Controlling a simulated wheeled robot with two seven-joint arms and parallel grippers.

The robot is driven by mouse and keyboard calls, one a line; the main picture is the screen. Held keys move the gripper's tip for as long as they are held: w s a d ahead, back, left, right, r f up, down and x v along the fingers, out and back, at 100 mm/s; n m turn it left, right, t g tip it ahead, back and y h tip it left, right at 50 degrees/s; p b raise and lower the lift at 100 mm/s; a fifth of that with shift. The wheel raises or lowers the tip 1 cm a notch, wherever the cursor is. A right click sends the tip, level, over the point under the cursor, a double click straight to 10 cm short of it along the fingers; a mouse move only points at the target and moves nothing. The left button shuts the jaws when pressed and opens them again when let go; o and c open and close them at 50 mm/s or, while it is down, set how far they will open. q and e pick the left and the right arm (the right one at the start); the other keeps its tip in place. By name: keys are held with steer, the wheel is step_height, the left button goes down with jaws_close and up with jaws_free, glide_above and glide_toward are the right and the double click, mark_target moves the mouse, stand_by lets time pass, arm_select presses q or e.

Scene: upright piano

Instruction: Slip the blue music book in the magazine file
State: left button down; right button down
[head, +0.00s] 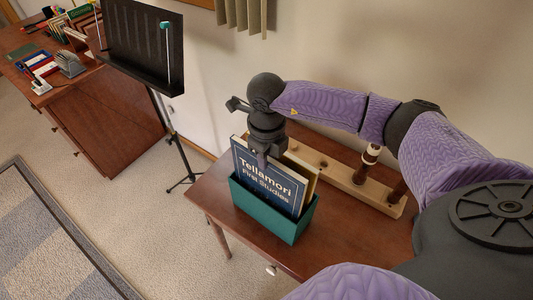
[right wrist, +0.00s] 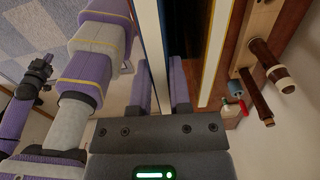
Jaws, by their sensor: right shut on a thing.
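The blue music book (head: 268,180), with "Tellamori First Studies" on its cover, stands upright with its lower part hidden behind the front wall of the green magazine file (head: 268,215). It appears to be inside the file; how deep it reaches is hidden. A book with a yellowish edge (head: 303,168) stands behind it in the file. My right gripper (head: 262,158) points down and is shut on the blue book's top edge. In the right wrist view the book's edge (right wrist: 153,45) lies between the fingers. My left arm's end shows dark and small at the left there; its jaws are unclear.
The file stands on a small brown table (head: 350,235). A wooden rack with pegs (head: 345,183) lies behind it, close to my right arm. A black music stand (head: 145,45) and a desk (head: 105,115) with stationery are at the left. The table's front right is clear.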

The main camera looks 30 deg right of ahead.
step_height(320, 180, down, 2)
steer(key=shift+f+b, duration=0.15)
steer(key=shift+b, duration=0.65)
steer(key=shift+c, duration=2.4)
jaws_free()
step_height(320, 180, up, 10)
steer(key=shift+p, duration=0.5)
